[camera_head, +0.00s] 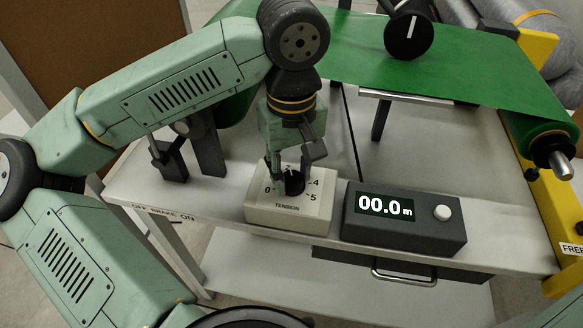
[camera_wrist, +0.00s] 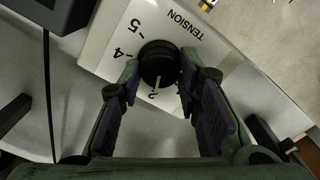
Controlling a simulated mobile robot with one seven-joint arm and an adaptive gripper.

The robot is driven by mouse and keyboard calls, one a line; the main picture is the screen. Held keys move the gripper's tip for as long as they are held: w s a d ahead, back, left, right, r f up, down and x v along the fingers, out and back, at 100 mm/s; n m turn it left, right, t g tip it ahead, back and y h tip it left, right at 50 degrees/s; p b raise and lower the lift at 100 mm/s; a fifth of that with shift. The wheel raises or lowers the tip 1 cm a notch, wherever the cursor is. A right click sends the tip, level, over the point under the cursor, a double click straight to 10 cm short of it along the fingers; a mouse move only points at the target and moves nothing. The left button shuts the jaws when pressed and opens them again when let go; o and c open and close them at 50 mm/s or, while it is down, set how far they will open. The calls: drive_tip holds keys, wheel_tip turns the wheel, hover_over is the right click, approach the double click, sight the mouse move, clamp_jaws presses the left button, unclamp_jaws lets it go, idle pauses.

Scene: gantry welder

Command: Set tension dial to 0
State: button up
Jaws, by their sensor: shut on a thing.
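The tension dial is a black round knob (camera_head: 294,182) on a cream box (camera_head: 262,214) marked TENSION, with numbers around it. In the wrist view the knob (camera_wrist: 158,62) appears upside down, and its white pointer line is near the 2. My gripper (camera_head: 290,180) reaches down from above with its fingers on either side of the knob. In the wrist view my gripper (camera_wrist: 160,75) is shut on the knob. The fingers and hand hide some of the numbers.
A dark box with a 00.0 m display (camera_head: 385,207) and a white button (camera_head: 442,213) stands right of the tension box. Black upright brackets (camera_head: 207,145) stand to the left.

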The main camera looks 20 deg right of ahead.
drive_tip(key=shift+f+b, duration=0.1)
drive_tip(key=shift+b, duration=0.2)
drive_tip(key=n+b, duration=0.2)
drive_tip(key=n, duration=0.1)
drive_tip(key=shift+f+b, duration=0.15)
drive_tip(key=shift+b, duration=0.2)
drive_tip(key=n+b, duration=0.3)
drive_tip(key=n, duration=0.2)
drive_tip(key=shift+a+n, duration=0.15)
drive_tip(key=shift+n, duration=0.15)
drive_tip(key=n+b, duration=0.2)
drive_tip(key=n, duration=0.2)
drive_tip(key=shift+s, duration=0.1)
drive_tip(key=n, duration=0.2)
drive_tip(key=n+b, duration=0.1)
drive_tip(key=n, duration=0.2)
drive_tip(key=shift+s+r, duration=0.1)
drive_tip(key=shift+r, duration=0.1)
drive_tip(key=shift+n, duration=0.3)
drive_tip(key=o, duration=1.1)
drive_tip(key=shift+o, duration=0.2)
